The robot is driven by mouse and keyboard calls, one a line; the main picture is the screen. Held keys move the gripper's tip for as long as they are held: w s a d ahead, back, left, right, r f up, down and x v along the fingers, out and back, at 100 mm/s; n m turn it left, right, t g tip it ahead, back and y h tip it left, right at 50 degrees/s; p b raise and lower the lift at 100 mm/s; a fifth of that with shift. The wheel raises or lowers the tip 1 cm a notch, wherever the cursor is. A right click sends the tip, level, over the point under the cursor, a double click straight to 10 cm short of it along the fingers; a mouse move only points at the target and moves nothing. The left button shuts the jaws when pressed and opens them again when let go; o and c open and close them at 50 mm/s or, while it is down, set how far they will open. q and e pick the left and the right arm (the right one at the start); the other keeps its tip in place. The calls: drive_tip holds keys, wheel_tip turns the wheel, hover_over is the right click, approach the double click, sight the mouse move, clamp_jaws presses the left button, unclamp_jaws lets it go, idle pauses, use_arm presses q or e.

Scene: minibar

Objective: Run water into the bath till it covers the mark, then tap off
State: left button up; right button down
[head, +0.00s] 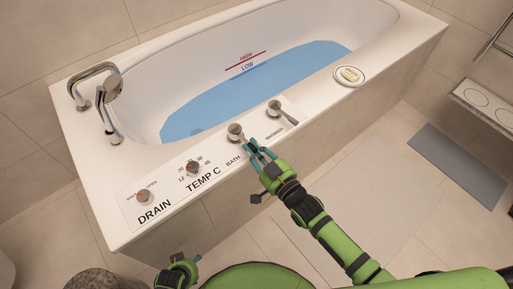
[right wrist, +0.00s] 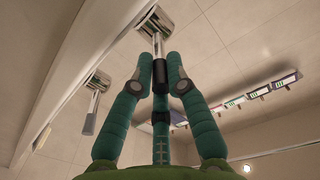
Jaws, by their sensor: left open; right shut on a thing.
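The white bath (head: 75,128) holds blue water (head: 255,90). The water's edge lies below the red mark line (head: 246,60) on the inner wall, close to the LOW lettering. The BATH tap lever (head: 236,132) stands on the control panel at the near rim. My right gripper (head: 258,150) is shut on this lever's handle, which also shows between the fingers in the right wrist view (right wrist: 157,42). The fingers partly hide the handle. My left gripper (head: 184,268) is open and empty, low in the head view, off the bath's near side.
A second lever (head: 276,108) stands right of the BATH one. The TEMP C dial (head: 193,168) and DRAIN knob (head: 144,196) are to the left. The chrome spout and hand shower (head: 108,92) stand at the left end. A soap dish (head: 349,75) sits on the rim.

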drive_tip(key=shift+w+r, duration=0.1)
drive_tip(key=shift+r, duration=0.2)
drive_tip(key=c, duration=1.3)
unclamp_jaws()
drive_tip(key=shift+a, duration=0.1)
drive_tip(key=shift+o, duration=0.2)
drive_tip(key=shift+f, duration=0.15)
drive_tip(key=v, duration=1.2)
drive_tip(key=shift+f, duration=0.1)
